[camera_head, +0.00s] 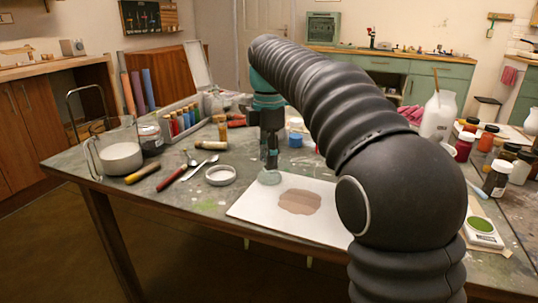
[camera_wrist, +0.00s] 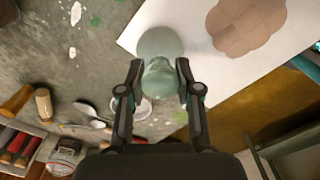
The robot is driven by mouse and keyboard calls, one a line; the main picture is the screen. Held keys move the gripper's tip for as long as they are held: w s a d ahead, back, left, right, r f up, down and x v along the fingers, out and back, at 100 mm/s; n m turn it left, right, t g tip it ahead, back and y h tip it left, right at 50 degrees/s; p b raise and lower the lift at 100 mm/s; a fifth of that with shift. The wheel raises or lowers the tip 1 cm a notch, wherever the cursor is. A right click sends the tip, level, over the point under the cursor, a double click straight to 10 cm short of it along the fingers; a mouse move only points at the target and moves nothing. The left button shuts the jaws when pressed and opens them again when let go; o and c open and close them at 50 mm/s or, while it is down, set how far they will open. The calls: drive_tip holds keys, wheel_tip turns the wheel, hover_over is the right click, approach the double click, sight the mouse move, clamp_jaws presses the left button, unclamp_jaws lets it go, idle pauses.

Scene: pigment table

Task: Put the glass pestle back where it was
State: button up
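The glass pestle (camera_head: 269,177) is pale green and see-through, with a round flat base and a narrower grip. It stands upright at the back left corner of the white slab (camera_head: 245,205); I cannot tell whether its base touches the slab. My gripper (camera_head: 271,160) reaches down to it from above. A brown pigment patch (camera_head: 299,201) lies on the slab, to the right of the pestle.
Left of the slab are a white ring-shaped lid (camera_head: 221,175), a spoon (camera_head: 200,168), a red-handled tool (camera_head: 172,179) and a glass jug (camera_head: 115,155). Pigment jars (camera_head: 497,178) and a scale (camera_head: 481,232) stand at the right. Bare table lies in front of the lid.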

drive_tip(key=o, duration=0.4)
